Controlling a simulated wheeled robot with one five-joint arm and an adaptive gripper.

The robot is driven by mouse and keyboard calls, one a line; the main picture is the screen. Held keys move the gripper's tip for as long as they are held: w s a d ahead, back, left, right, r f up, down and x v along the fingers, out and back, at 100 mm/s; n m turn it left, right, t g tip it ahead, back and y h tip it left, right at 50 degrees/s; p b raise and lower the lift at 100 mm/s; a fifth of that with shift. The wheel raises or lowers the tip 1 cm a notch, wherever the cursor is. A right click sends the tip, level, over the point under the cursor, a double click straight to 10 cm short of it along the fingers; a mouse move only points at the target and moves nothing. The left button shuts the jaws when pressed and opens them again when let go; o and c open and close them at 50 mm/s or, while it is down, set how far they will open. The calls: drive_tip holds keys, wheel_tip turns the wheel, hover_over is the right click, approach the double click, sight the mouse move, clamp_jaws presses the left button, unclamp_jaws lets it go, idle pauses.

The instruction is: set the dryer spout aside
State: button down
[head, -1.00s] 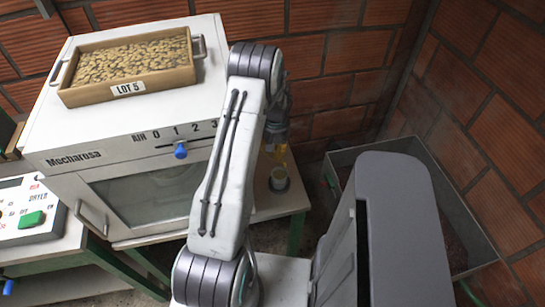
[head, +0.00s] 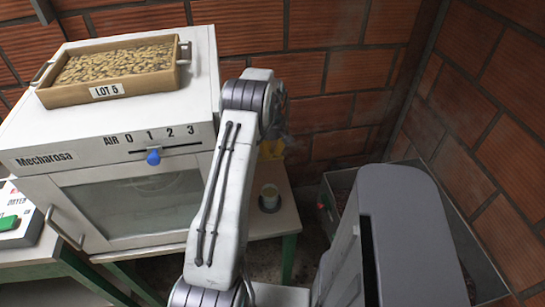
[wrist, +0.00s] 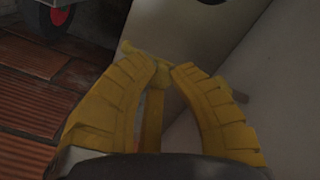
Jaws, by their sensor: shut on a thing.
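My gripper (wrist: 163,68) has yellow, ribbed fingers, closed at the tips in the wrist view. A yellowish, narrow piece (wrist: 152,112) shows between and just past the fingers; it appears to be the dryer spout, though its colour blends with the fingers. In the head view my gripper (head: 271,149) is largely hidden behind my arm, and the spout cannot be made out there. The gripper is in the air, right of the white Mecharosa dryer (head: 45,195) and above a small cup (head: 269,196).
A wooden LOT 5 tray (head: 62,96) of beans stands on the dryer. The cup stands on a low table (head: 285,214) with green legs. A grey-walled bin (head: 480,250) lies at right. Brick walls close off the back and right.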

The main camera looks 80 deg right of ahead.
drive_tip(key=shift+w+d+f+n, duration=0.1)
drive_tip(key=shift+w+d+n, duration=0.1)
drive_tip(key=shift+d+n, duration=0.3)
drive_tip(key=shift+w+d+f+n, duration=0.1)
drive_tip(key=shift+w+d+n, duration=0.1)
drive_tip(key=shift+n, duration=0.5)
drive_tip(key=c, duration=1.1)
unclamp_jaws()
drive_tip(key=shift+d+r, duration=0.15)
drive_tip(key=shift+r, duration=0.1)
wheel_tip(320, 180, up, 12)
drive_tip(key=shift+f, duration=0.1)
